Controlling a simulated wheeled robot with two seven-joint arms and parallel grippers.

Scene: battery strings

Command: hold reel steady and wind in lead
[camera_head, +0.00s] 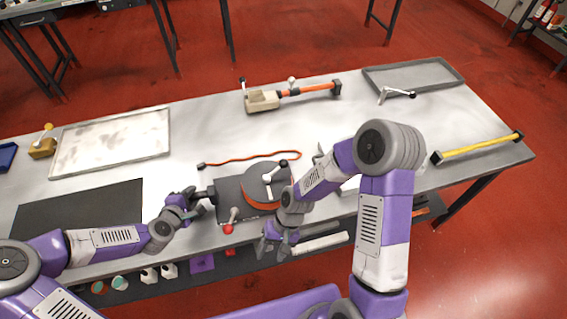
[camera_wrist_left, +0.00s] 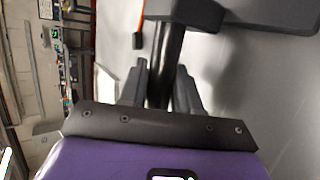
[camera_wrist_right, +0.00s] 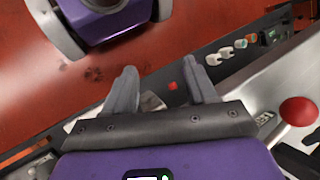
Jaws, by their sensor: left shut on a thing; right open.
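The reel (camera_head: 259,205), with an orange rim and dark top, sits on a dark base plate (camera_head: 228,188). A crank with a black knob (camera_head: 284,162) is on its top. The orange lead (camera_head: 250,158) lies in a loose curve on the table behind it, with a dark plug at its left end. My left gripper (camera_head: 196,206) is shut on the dark bar handle (camera_wrist_left: 172,48) at the base's left side. My right gripper (camera_head: 276,247) is open and empty by the table's front edge, in front of the reel; it also shows in the right wrist view (camera_wrist_right: 164,72).
A red-knobbed lever (camera_head: 228,229) stands at the base's front edge, also in the right wrist view (camera_wrist_right: 298,111). A beige tool with an orange bar (camera_head: 262,100), a grey tray (camera_head: 375,80) and a yellow bar (camera_head: 480,147) lie farther off. A white panel (camera_head: 110,140) lies left.

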